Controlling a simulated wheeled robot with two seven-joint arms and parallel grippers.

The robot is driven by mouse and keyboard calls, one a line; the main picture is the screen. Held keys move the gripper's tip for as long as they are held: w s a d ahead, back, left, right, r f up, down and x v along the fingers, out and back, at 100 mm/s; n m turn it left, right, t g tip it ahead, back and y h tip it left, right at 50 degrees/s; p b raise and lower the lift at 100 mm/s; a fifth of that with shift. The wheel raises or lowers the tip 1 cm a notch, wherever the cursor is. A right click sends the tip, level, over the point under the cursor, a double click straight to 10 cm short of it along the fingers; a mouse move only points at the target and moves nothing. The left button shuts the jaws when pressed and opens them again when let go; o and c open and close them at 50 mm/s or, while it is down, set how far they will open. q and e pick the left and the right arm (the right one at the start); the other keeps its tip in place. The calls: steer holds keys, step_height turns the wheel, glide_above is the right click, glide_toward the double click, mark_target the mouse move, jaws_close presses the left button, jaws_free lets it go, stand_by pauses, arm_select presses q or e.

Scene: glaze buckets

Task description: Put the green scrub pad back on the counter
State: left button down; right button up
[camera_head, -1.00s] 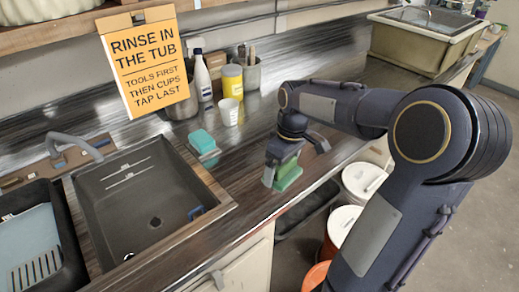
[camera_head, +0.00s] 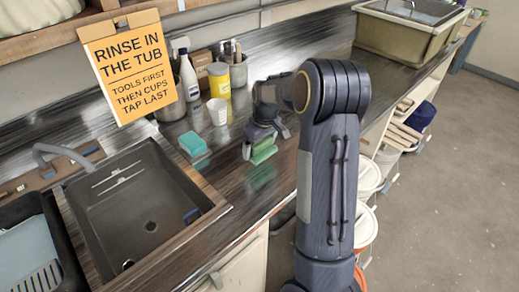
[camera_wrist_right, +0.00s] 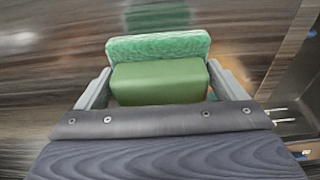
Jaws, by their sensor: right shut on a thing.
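The green scrub pad (camera_head: 263,152) is held between the fingers of my right gripper (camera_head: 262,146), over the counter (camera_head: 232,188) to the right of the sink. In the right wrist view the pad (camera_wrist_right: 160,82) sits between the two grey fingers, with a lighter, rough green layer at its far side. The gripper is shut on it. A green reflection shows in the glossy counter below the pad. I cannot tell whether the pad touches the counter. My left gripper is not in view.
A teal sponge (camera_head: 192,143) lies on the counter left of the pad. A white cup (camera_head: 218,111), a yellow container (camera_head: 219,80) and a white bottle (camera_head: 188,75) stand behind. The sink (camera_head: 140,208) is at left. Buckets (camera_head: 367,178) stand below the counter's front edge.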

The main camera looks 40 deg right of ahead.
mark_target(260, 152)
steer(key=shift+w+d+f, duration=0.25)
steer(key=shift+w+f, duration=0.1)
steer(key=shift+f, duration=0.2)
step_height(260, 152, down, 2)
steer(key=shift+f+p, duration=0.15)
steer(key=shift+p, duration=0.55)
steer(key=shift+f, duration=0.4)
steer(key=o, duration=0.6)
steer(key=r, duration=0.3)
steer(key=s+r+b, duration=0.1)
steer(key=r, duration=0.7)
steer(key=shift+s+d+r, duration=0.1)
steer(key=shift+s+r, duration=0.1)
steer(key=shift+s, duration=0.1)
steer(key=s+a+r+m+t+y, duration=0.1)
steer(key=s+a+r+t+y, duration=0.1)
steer(key=s+a+r, duration=0.4)
steer(key=shift+m+t+y, duration=0.8)
steer(key=shift+t, duration=0.1)
steer(key=s+a+f, duration=0.1)
steer(key=s+a, duration=0.4)
steer(key=s, duration=0.1)
steer(key=s+a+f, duration=0.1)
steer(key=s+a, duration=0.4)
steer(key=s, duration=0.2)
steer(key=s+a+f, duration=0.1)
steer(key=s+a, duration=0.5)
steer(key=shift+s, duration=0.3)
